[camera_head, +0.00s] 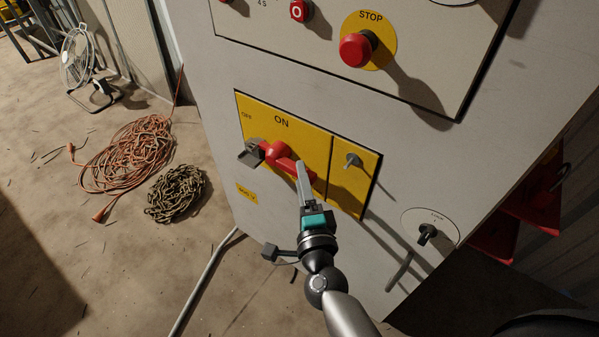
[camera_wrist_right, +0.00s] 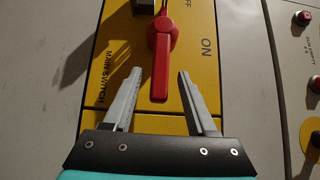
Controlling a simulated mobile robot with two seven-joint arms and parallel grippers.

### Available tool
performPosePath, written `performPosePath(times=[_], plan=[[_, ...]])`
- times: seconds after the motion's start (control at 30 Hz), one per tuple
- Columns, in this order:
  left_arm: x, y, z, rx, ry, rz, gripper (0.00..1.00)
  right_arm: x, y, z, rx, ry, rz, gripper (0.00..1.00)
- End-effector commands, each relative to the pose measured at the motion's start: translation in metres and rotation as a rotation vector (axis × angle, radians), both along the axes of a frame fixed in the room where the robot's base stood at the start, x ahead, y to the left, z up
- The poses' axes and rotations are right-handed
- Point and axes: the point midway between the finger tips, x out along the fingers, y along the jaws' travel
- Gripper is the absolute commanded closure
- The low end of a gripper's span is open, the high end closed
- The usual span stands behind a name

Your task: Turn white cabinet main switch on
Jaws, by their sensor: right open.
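The white cabinet (camera_head: 225,60) carries a yellow main switch panel (camera_head: 345,195) marked ON and OFF. On it is a red rotary switch handle (camera_head: 278,152), which points right and slightly down in the head view. In the right wrist view the red handle (camera_wrist_right: 162,60) points down the picture towards my gripper. My right gripper (camera_head: 302,170) is open at the handle's free end. In the right wrist view its fingers (camera_wrist_right: 159,74) lie on either side of the handle, with gaps on both sides. Whether they touch the panel is unclear. My left gripper is not in view.
A grey block (camera_head: 250,153) sits beside the handle's hub, and a small metal knob (camera_head: 353,160) is on the panel's right part. Above is a red STOP button (camera_head: 356,49). A black rotary knob (camera_head: 427,233) is lower right. Orange cable (camera_head: 135,155) and a chain (camera_head: 176,193) lie on the floor.

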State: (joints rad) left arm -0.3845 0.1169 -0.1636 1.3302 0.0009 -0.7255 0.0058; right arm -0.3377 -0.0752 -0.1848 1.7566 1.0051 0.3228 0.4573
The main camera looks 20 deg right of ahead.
Motion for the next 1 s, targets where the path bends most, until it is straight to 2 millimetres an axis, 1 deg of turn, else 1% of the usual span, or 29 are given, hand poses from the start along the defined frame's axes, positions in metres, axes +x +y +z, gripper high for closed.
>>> performPosePath(times=[0.03,0.2,0.37,0.6,1.0], plan=[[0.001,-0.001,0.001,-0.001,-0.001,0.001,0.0,0.008,0.0,0.0,0.003,-0.002,0.0,0.43],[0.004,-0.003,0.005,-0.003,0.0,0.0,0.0,0.023,-0.002,0.0,0.001,-0.001,0.0,0.43],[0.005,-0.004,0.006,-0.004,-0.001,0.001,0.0,0.027,-0.003,0.0,0.001,0.001,0.001,0.43],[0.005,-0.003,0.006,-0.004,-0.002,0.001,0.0,0.027,-0.003,0.0,0.001,0.001,0.001,0.44],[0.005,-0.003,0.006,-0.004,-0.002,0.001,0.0,0.027,-0.003,0.0,0.0,0.001,0.001,0.89]])
